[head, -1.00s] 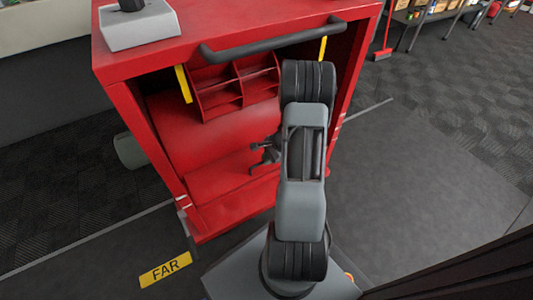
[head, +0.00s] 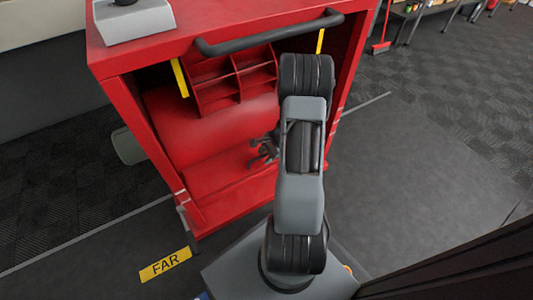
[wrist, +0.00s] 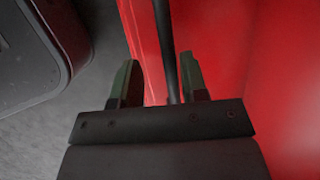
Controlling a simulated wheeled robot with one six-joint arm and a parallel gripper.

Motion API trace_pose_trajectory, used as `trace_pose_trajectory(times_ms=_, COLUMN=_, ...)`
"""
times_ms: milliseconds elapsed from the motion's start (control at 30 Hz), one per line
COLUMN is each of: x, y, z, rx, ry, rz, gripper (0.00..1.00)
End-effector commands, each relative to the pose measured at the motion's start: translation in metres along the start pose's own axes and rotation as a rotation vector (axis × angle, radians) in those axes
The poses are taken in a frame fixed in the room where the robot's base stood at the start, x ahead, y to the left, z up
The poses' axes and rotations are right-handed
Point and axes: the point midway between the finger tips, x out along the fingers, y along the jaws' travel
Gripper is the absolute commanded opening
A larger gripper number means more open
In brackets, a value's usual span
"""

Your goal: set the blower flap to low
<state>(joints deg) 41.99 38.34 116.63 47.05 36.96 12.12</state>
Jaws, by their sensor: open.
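The red blower housing (head: 120,62) stands open at the front, with a red curved drum (head: 205,135) and a divided red outlet grid (head: 215,95) inside. A dark bar handle (head: 270,38) runs across its top front edge, with a yellow strip (head: 180,78) near each end. I cannot tell for sure which part is the flap. My gripper (head: 262,150) is open inside the housing, low and right of the drum, partly hidden by my arm. In the wrist view, a thin dark rod or edge (wrist: 165,45) shows between the open fingers (wrist: 158,85); contact cannot be told.
A grey box with a dark knob (head: 130,22) sits on the housing's top. A yellow FAR plate (head: 164,265) lies on the floor in front. The housing's side walls bound my arm closely on the right. Open floor (head: 430,190) lies to the right.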

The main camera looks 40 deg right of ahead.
Motion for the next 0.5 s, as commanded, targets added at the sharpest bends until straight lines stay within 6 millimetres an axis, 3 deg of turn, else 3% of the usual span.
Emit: trace_pose_trajectory(times_ms=500, x=-0.1, y=-0.001, z=0.001, rx=0.002, ry=0.002, rz=-0.001, gripper=0.4)
